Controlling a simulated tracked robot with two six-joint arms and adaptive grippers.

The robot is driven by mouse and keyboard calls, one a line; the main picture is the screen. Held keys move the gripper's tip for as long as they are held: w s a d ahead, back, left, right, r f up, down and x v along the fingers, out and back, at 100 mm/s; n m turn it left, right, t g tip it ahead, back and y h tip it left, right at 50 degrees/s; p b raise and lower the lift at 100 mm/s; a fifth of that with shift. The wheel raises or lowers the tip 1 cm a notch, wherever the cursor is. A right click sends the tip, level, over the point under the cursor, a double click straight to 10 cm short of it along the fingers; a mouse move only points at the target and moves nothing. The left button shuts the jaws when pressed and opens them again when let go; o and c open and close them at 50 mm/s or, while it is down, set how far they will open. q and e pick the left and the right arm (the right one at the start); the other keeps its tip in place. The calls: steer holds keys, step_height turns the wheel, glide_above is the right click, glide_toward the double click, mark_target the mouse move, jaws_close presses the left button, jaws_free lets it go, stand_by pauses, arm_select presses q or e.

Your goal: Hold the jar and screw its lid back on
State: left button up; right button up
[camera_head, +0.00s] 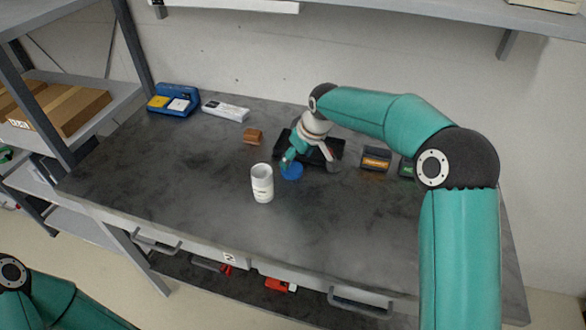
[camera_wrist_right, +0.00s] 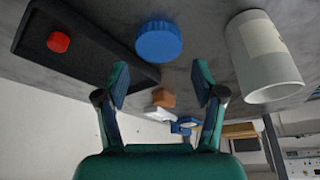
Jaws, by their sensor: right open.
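The white jar (camera_head: 262,183) stands upright and open-topped on the grey table; it also shows at the right of the right wrist view (camera_wrist_right: 263,62). The blue lid (camera_head: 292,172) lies on the table just right of the jar, apart from it. In the right wrist view the lid (camera_wrist_right: 158,42) lies beyond the fingertips, roughly centred between them. My right gripper (camera_head: 289,158) is open and empty, close to the lid from behind; its two fingers (camera_wrist_right: 161,82) are spread apart. My left gripper is out of view; only part of my left arm shows at the bottom left.
A black tray (camera_head: 336,151) sits behind the lid, with a red cap (camera_wrist_right: 58,42) in it. A brown block (camera_head: 253,136), a blue case (camera_head: 174,100) and small boxes (camera_head: 375,161) stand further back. The table front is clear.

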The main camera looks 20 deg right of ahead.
mark_target(292, 168)
steer(key=shift+w+f, duration=0.1)
steer(key=shift+f, duration=0.4)
steer(key=p+x, duration=0.1)
steer(key=x, duration=0.3)
steer(key=shift+f+p, duration=0.15)
steer(key=shift+p, duration=0.15)
steer(key=c, duration=0.4)
